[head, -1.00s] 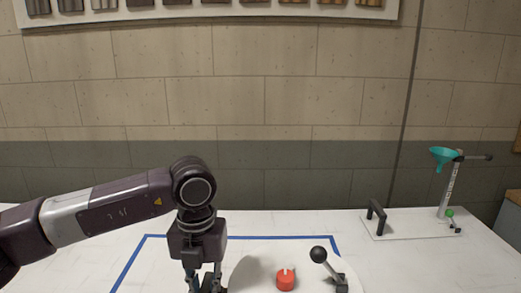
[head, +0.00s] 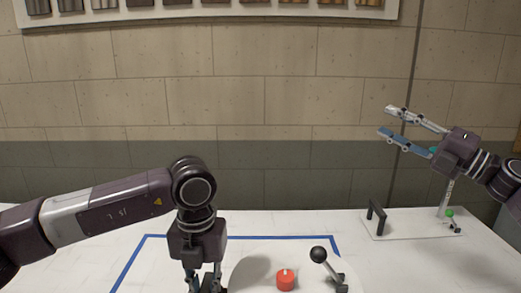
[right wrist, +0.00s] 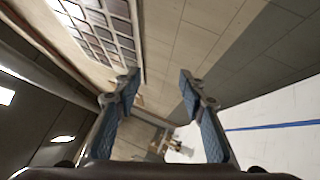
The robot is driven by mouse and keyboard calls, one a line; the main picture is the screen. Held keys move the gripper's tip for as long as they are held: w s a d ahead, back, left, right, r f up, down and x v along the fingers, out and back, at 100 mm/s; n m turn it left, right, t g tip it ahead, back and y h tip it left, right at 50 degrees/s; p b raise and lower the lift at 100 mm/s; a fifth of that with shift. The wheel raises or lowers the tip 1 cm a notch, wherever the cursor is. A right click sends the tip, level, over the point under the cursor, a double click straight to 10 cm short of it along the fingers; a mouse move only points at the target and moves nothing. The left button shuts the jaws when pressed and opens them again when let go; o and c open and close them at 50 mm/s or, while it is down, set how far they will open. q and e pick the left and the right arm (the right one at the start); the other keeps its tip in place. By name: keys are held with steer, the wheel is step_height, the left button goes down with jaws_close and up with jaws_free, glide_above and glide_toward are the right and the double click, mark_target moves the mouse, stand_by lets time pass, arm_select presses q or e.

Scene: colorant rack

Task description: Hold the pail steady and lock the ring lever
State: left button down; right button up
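The pail shows only by its round white lid (head: 250,275) at the bottom edge of the head view, with a red cap (head: 286,279) on it. The ring lever (head: 328,265), a grey rod with a black ball knob, leans up and left at the lid's right edge. My left gripper (head: 204,284) points down at the lid's left side. Its fingertips are cut off by the frame, so its grip is hidden. My right gripper (head: 387,121) is open and empty in the air at the right, pointing left. Its spread fingers also show in the right wrist view (right wrist: 158,80).
A stand with a teal funnel, mostly behind my right gripper, and a black handle (head: 376,216) share a white plate (head: 395,233) at the back right. Blue tape (head: 245,237) marks a rectangle on the white table. A sample rack (head: 210,18) hangs on the wall.

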steer(key=s+a+f+n+g, duration=0.1)
steer(key=s+a+n+g, duration=0.35)
steer(key=a, duration=0.45)
steer(key=s+a+f+n+g+h, duration=0.1)
steer(key=s+a+n+g, duration=0.4)
steer(key=a, duration=0.3)
steer(key=s+a+f+n+g, duration=0.1)
steer(key=s+a+n+g, duration=0.4)
steer(key=a, duration=0.4)
steer(key=n+h, duration=0.9)
steer(key=h, duration=0.4)
glide_above(319, 247)
steer(key=shift+m, duration=0.25)
steer(key=f, duration=0.5)
steer(key=shift+a, duration=0.25)
steer(key=shift+d+h, duration=0.2)
steer(key=shift+h, duration=0.2)
steer(key=shift+d+f, duration=0.1)
steer(key=shift+f, duration=0.05)
step_height(319, 247, down, 10)
steer(key=shift+r, duration=0.15)
